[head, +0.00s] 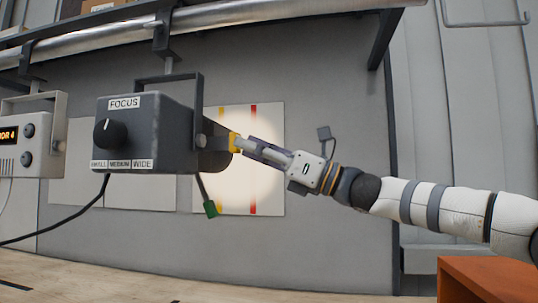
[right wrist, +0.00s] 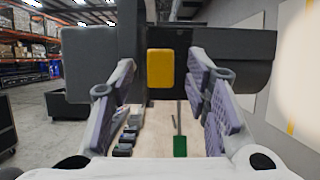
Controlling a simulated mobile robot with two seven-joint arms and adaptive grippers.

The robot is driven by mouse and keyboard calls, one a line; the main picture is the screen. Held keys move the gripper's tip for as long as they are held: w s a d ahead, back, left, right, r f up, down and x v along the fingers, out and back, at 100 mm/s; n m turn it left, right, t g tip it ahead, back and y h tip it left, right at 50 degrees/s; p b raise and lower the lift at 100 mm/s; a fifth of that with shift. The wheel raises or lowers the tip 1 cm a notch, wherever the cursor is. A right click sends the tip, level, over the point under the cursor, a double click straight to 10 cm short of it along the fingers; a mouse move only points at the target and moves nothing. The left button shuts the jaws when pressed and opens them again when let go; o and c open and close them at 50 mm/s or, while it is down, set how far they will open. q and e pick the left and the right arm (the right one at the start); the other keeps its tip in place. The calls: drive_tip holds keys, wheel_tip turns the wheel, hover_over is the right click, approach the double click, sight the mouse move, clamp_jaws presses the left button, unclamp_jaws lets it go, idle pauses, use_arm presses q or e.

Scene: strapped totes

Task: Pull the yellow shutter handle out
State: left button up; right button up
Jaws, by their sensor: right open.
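The yellow shutter handle (head: 234,143) is on the right side of a dark grey lamp (head: 148,132) marked FOCUS, at the lamp's dark round snout. In the right wrist view the handle (right wrist: 160,69) is an upright yellow block, centred between my fingertips. My right gripper (head: 244,146) reaches in from the right with its tips at the handle. Its purple-padded fingers (right wrist: 161,82) are spread, with a gap on each side of the handle. Contact cannot be made out. My left gripper is not in view.
A silver rail (head: 200,22) crosses above. A white control box (head: 32,140) hangs at left. A lit panel with red and yellow stripes (head: 265,195) is behind. An orange box (head: 480,278) stands lower right.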

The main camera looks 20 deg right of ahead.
drive_tip(key=v, duration=1)
